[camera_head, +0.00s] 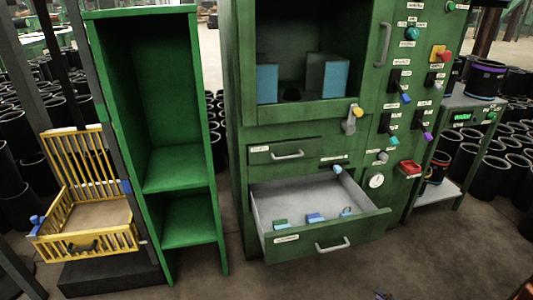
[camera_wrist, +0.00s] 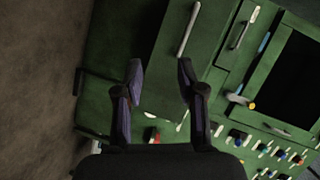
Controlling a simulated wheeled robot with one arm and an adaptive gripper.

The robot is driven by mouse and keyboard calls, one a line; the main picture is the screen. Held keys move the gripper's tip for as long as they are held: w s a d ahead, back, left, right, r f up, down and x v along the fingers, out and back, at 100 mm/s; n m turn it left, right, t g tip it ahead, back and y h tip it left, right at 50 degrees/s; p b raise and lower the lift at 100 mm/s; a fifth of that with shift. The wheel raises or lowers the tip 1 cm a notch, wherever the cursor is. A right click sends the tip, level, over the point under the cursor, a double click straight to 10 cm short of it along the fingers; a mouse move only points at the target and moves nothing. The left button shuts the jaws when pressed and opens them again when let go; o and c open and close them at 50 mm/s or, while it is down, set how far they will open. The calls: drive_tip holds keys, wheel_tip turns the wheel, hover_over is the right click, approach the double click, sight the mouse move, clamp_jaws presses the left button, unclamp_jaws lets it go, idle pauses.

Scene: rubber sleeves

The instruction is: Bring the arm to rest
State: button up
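My gripper (camera_wrist: 161,75) shows in the wrist view with its two dark fingers spread apart. Nothing is held between them. Behind the fingers is the green machine cabinet (camera_wrist: 115,60), seen turned on its side. A long pale handle (camera_wrist: 188,30) lies beyond the right fingertip. I cannot tell the exact gap between fingers and cabinet, but no contact shows. In the head view, the cabinet (camera_head: 240,110) stands in the middle, and I cannot make out my gripper there.
An open drawer (camera_head: 375,224) sticks out low from the cabinet, holding small blue and green items. A green shelf (camera_head: 169,165) and a yellow crate (camera_head: 120,238) stand left. A side table (camera_head: 438,190) stands right. The floor (camera_head: 440,260) at front right is mostly clear.

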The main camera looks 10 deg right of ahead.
drive_tip(key=w+d+r+n+g+h+p, duration=0.25)
drive_tip(key=w+d+r+h, duration=0.2)
drive_tip(key=r, duration=0.25)
drive_tip(key=w+d+r+n+g+h+p, duration=0.25)
drive_tip(key=w+d+r+p, duration=0.2)
drive_tip(key=r, duration=0.35)
wheel_tip(320, 180, up, 18)
drive_tip(key=s+a+g+h+p, duration=0.1)
drive_tip(key=a+g+h+p, duration=0.1)
drive_tip(key=g+h+p, duration=0.25)
drive_tip(key=s+a+r+g+p, duration=0.2)
drive_tip(key=s+a+r+p, duration=0.55)
drive_tip(key=a+r, duration=0.65)
drive_tip(key=s+a+r+n+g+y+p, duration=0.2)
drive_tip(key=s+a+r, duration=0.3)
drive_tip(key=s+a, duration=0.5)
drive_tip(key=s+a+r+n+g+y+p, duration=0.2)
drive_tip(key=s+a+r, duration=0.4)
drive_tip(key=s+a, duration=0.5)
drive_tip(key=shift+s+r+y+p, duration=0.25)
drive_tip(key=shift+s+y+p, duration=0.1)
drive_tip(key=shift+s, duration=0.65)
